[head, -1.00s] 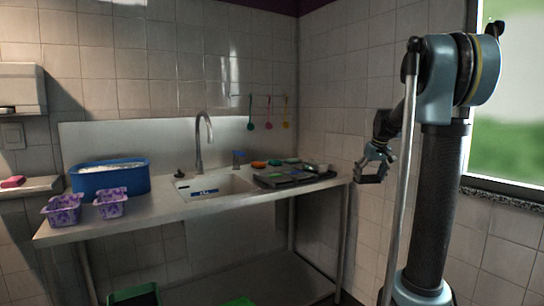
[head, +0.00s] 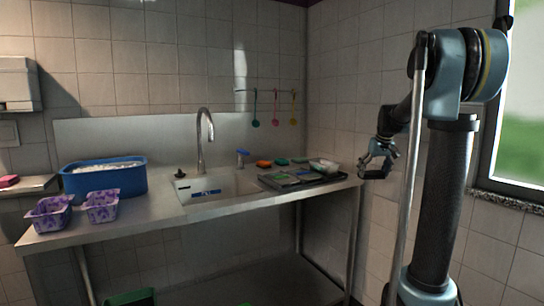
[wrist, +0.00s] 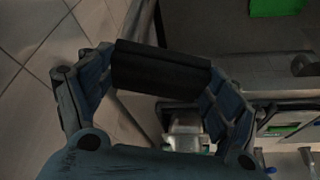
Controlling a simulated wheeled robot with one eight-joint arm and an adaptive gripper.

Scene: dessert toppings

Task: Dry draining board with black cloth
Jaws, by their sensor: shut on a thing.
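My gripper (head: 378,163) hangs in front of the right end of the steel counter, beside the draining board. In the wrist view my gripper (wrist: 160,78) is shut on a folded black cloth (wrist: 160,64), held as a dark bar between the fingertips. The cloth is hard to make out in the head view. The draining board (head: 318,183) is a dark tray right of the sink, with several small items on it. Part of it shows at the lower right of the wrist view, with a green item (wrist: 284,128) on it. Any wetness is too small to tell.
The sink (head: 222,186) with its tall tap (head: 204,140) lies mid-counter. A blue tub (head: 104,181) and two purple patterned containers (head: 48,215) stand at the left. Small coloured items lie behind the board. Bare counter (head: 145,210) lies left of the sink.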

